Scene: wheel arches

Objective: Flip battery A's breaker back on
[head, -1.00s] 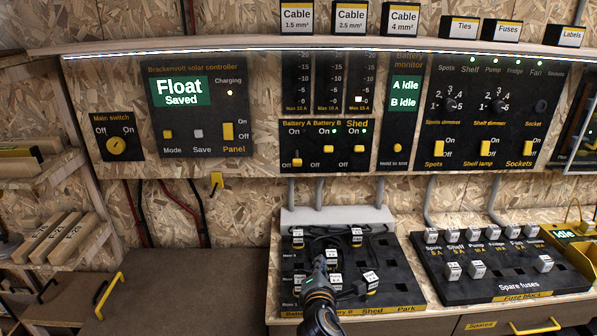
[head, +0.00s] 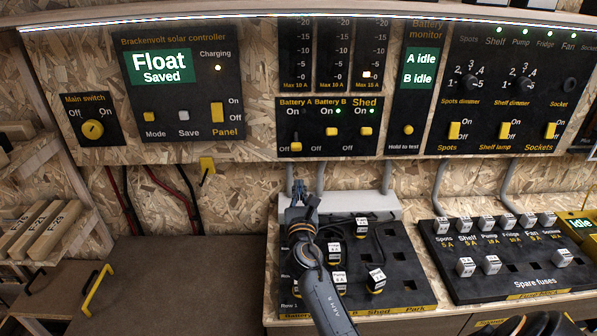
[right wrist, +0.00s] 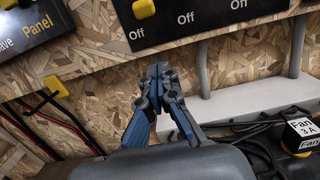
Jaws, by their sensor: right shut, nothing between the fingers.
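Battery A's breaker (head: 296,147) is a yellow toggle on the black breaker panel. It sits lower than the toggles of Battery B (head: 331,132) and Shed (head: 366,131), by its Off end, and its lamp is dark. My right gripper (head: 299,187) is shut and empty, below the panel and apart from it, in front of the wood wall. In the right wrist view the closed fingertips (right wrist: 158,71) point up towards the panel's lower edge. A yellow toggle (right wrist: 143,9), probably Battery A's, shows above them beside "Off". My left gripper is not in view.
A grey conduit strip (head: 350,205) and a black plug board (head: 405,265) with several plugs and cables lie below the panel. The monitor's yellow test button (head: 408,129) is to the right. The wall just below the panel is mostly free.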

